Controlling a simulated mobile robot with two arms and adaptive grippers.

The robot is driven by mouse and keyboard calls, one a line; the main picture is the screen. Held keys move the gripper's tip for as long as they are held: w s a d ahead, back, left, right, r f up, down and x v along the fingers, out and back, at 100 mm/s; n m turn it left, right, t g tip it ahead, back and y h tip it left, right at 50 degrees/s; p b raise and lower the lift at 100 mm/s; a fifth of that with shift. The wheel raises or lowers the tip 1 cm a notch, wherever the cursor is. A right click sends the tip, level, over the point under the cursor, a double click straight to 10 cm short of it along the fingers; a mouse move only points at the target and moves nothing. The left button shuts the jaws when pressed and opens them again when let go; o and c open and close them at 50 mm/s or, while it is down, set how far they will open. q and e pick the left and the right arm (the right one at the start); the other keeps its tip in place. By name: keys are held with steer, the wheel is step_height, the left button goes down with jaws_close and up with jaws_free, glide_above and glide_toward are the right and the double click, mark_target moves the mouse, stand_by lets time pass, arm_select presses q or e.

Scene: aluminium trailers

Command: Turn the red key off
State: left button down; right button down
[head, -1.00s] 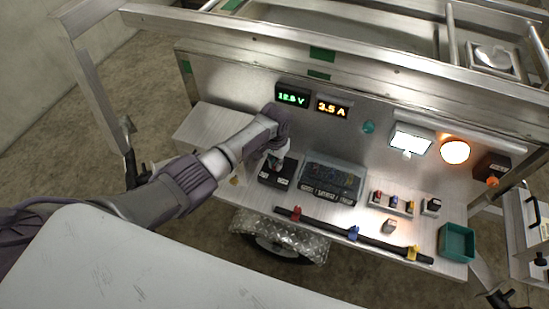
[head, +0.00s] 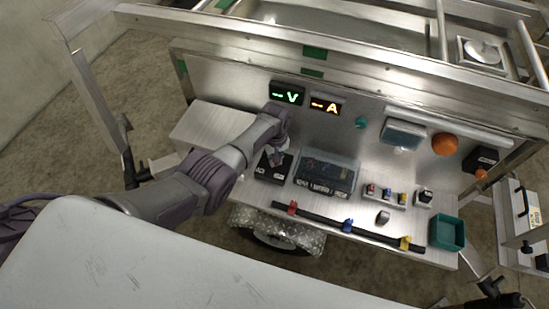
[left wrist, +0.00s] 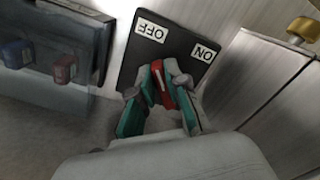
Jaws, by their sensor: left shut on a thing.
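The red key (left wrist: 161,82) sits on a black switch plate with white OFF and ON labels (left wrist: 177,50) in the left wrist view. Its upper end points toward the OFF label. My left gripper (left wrist: 160,85) is shut on the key, one finger on each side. In the head view the black switch box (head: 273,168) stands on the bench under my left gripper (head: 276,156), and the key is mostly hidden there. The voltage display (head: 287,93) and the current display (head: 326,105) show only dashes. My right gripper is not in view.
A clear-lidded box (head: 326,174) stands right beside the switch box. A black bar with coloured clips (head: 320,218) runs along the bench front. The lamp panel (head: 403,134) and orange round lamp (head: 444,144) are dark. A teal bin (head: 447,233) is at the right.

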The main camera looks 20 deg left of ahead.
arm_select(q)
steer(key=shift+w+d+n, duration=0.1)
steer(key=shift+w+n, duration=0.05)
steer(key=shift+n, duration=0.45)
steer(key=c, duration=1.2)
jaws_free()
steer(key=shift+o, duration=0.2)
steer(key=shift+r, duration=0.1)
step_height(320, 180, up, 12)
